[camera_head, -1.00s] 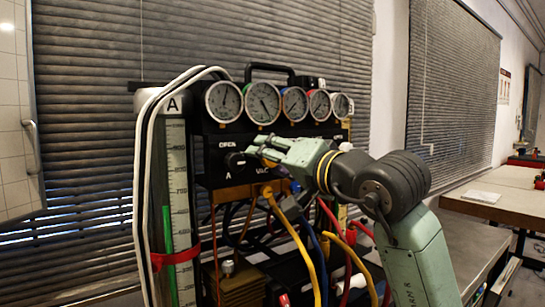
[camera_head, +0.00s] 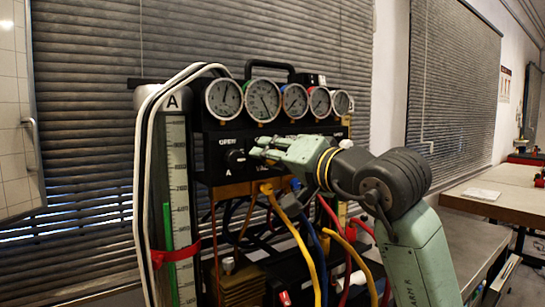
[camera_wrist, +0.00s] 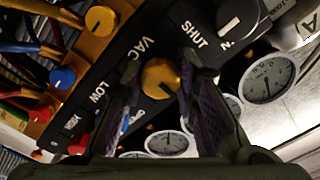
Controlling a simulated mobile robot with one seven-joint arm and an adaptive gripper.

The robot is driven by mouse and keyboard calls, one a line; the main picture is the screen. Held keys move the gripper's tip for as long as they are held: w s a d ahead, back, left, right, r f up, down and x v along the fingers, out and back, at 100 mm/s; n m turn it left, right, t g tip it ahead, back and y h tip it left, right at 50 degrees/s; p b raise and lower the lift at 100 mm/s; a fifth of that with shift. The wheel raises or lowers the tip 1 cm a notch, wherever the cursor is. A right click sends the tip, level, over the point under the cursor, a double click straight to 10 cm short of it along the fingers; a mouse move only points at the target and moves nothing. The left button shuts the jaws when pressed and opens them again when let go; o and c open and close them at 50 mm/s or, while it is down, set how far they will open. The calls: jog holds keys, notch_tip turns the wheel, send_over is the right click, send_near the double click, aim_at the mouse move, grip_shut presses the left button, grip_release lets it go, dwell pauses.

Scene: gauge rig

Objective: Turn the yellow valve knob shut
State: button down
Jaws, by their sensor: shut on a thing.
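The yellow valve knob (camera_wrist: 161,78) shows in the wrist view on the black panel, between the VAC and SHUT labels and near a partly hidden OPEN label. My gripper (camera_wrist: 160,95) has one finger on each side of the knob and is shut on it. In the head view, my gripper (camera_head: 258,150) reaches from the right to the panel front (camera_head: 213,170). Its fingers hide the yellow knob there. The knob's exact angle is hard to read.
A black knob (camera_head: 236,158) sits just left of my gripper; it also shows in the wrist view (camera_wrist: 238,16). Several gauges (camera_head: 264,101) line the panel above. Yellow, blue and red hoses (camera_head: 303,250) hang below. A white-cabled column (camera_head: 177,190) stands left.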

jog(key=m+b, duration=0.5)
jog(key=m, duration=0.4)
jog(key=shift+f, duration=0.15)
jog(key=m+b, duration=0.2)
jog(key=m, duration=0.2)
jog(key=shift+m, duration=0.4)
jog(key=shift+m+b, duration=0.85)
jog(key=shift+m, duration=1.25)
jog(key=c, duration=1.2)
grip_release()
jog(key=shift+c, duration=0.2)
